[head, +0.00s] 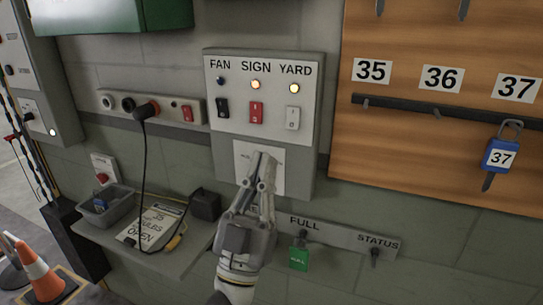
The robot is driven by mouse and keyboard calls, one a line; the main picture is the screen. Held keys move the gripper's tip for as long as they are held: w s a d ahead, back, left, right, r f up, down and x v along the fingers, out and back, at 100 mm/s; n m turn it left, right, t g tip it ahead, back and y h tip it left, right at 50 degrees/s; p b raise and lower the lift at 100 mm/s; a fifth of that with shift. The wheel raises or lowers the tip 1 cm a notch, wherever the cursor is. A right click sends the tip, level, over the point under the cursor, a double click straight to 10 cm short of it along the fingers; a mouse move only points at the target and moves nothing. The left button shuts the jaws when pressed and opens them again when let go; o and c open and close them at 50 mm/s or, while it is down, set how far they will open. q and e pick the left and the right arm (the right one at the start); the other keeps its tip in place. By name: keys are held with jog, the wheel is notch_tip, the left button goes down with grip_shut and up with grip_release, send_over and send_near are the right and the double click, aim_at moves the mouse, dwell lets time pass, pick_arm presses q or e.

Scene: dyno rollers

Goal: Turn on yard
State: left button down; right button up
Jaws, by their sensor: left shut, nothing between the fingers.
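A grey switch box (308,150) on the wall carries the labels FAN, SIGN and YARD. The YARD switch (292,117) is a white rocker at the right, and the lamp (294,88) above it glows warm. The SIGN switch (256,112) is red with a lit lamp (256,84). The FAN switch (222,108) is black, and its lamp (221,80) is dark. My left gripper (263,160) is shut and empty. My right gripper is not in view.
A socket strip (175,108) with a plugged-in cable is left of the box. A shelf (185,262) with a grey bin (105,207) sits lower left. A rail (340,240) with a green tag hangs below right. A wooden key board (440,150) fills the right.

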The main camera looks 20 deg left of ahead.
pick_arm(q)
jog(key=shift+s+f, duration=0.55)
jog(key=shift+s, duration=0.35)
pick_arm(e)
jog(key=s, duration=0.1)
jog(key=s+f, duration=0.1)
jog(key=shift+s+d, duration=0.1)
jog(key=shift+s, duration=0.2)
